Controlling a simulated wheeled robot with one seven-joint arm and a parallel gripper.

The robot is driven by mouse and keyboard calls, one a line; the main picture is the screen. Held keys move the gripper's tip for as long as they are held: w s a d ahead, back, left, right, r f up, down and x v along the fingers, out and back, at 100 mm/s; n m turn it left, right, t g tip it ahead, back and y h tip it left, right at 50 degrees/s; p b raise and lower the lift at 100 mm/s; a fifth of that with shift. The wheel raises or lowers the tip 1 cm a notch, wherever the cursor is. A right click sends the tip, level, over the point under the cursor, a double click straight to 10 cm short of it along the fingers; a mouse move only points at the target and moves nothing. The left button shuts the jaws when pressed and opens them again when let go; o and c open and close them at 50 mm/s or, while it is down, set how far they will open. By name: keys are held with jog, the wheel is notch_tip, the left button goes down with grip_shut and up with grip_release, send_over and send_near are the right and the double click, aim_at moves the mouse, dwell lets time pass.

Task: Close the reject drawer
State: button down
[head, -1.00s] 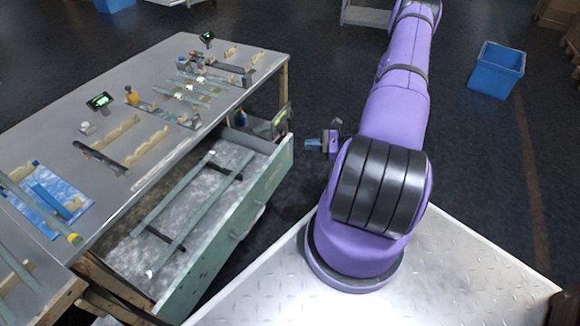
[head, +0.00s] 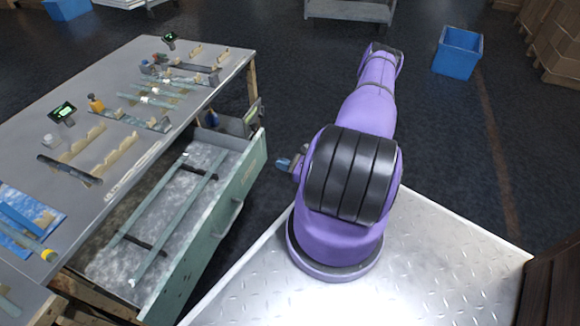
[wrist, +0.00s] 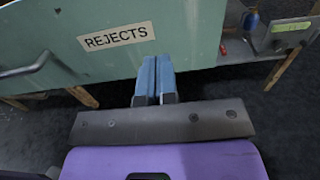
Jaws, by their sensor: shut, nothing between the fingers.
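The reject drawer (head: 257,160) is pulled well out from under the workbench in the head view. It is green with a grey lining and holds long glass tubes (head: 178,197) on dark cross strips. In the wrist view its front panel (wrist: 190,40) carries a REJECTS label (wrist: 115,36), and a handle (wrist: 25,68) shows at the left. My gripper (wrist: 154,60) has blue fingers pressed together with nothing between them. The fingers point at the panel just below and right of the label; I cannot tell whether they touch it. In the head view my gripper (head: 284,163) is just right of the drawer front, partly hidden by my arm.
The workbench (head: 130,70) above the drawer bears racks, tubes and small devices. A small open compartment with a blue item (wrist: 250,22) lies right of the drawer in the wrist view. A blue bin (head: 458,52) and a grey cart (head: 350,10) stand farther back on dark floor.

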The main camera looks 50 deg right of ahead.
aim_at(257, 157)
jog(key=x, duration=0.8)
jog(key=shift+w, duration=0.15)
